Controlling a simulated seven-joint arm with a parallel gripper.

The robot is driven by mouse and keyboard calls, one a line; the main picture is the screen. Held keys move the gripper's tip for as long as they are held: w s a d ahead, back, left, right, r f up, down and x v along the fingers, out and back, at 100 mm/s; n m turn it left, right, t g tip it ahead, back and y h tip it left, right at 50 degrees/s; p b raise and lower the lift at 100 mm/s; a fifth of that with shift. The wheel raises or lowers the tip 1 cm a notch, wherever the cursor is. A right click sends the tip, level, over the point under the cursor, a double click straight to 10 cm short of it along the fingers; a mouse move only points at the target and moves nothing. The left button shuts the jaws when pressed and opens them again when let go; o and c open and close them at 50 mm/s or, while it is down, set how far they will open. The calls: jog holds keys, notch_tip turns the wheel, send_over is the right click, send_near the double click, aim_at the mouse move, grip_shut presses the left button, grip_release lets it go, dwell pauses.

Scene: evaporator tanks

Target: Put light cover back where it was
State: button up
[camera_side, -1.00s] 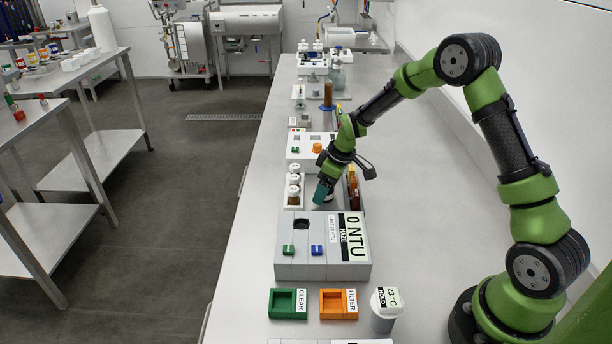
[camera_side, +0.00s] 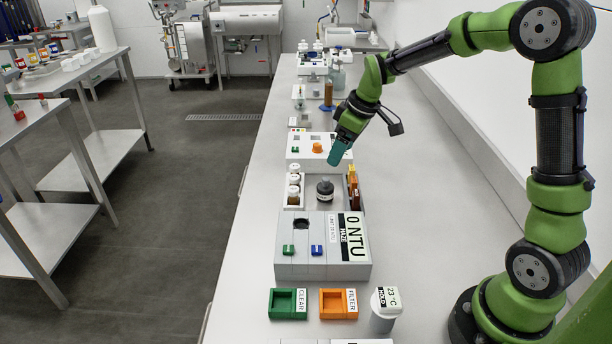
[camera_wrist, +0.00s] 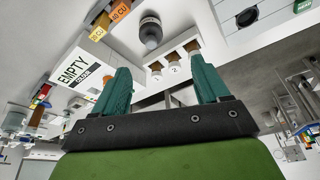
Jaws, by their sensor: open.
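The light cover (camera_side: 325,190) is a small dark grey cap-shaped piece. It stands upright on the bench behind the grey haze meter (camera_side: 322,262), between the vial rack and the amber pieces. It also shows in the wrist view (camera_wrist: 151,33), beyond my fingers. The meter has a round dark opening (camera_side: 301,223) on its top left, uncovered. My gripper (camera_side: 336,156), with teal fingers, is above and behind the cover, apart from it. In the wrist view my gripper (camera_wrist: 160,85) has its two fingers spread with nothing between them.
A rack of white-capped vials (camera_side: 293,188) stands left of the cover, and amber pieces (camera_side: 353,187) stand right. A device with an orange knob (camera_side: 317,148) is behind. A green holder (camera_side: 287,303), an orange holder (camera_side: 338,303) and a white-lidded pot (camera_side: 384,310) are in front.

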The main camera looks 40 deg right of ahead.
jog(key=s+a+r+m+t, duration=0.1)
jog(key=s+a+r+m, duration=0.3)
jog(key=s, duration=0.6)
jog(key=s+a+r+m+t, duration=0.2)
jog(key=s+a+r, duration=0.3)
jog(key=s, duration=0.6)
jog(key=shift+a+r+m+t+y, duration=0.15)
jog(key=shift+a+m+t+y, duration=0.2)
jog(key=shift+a+m, duration=0.45)
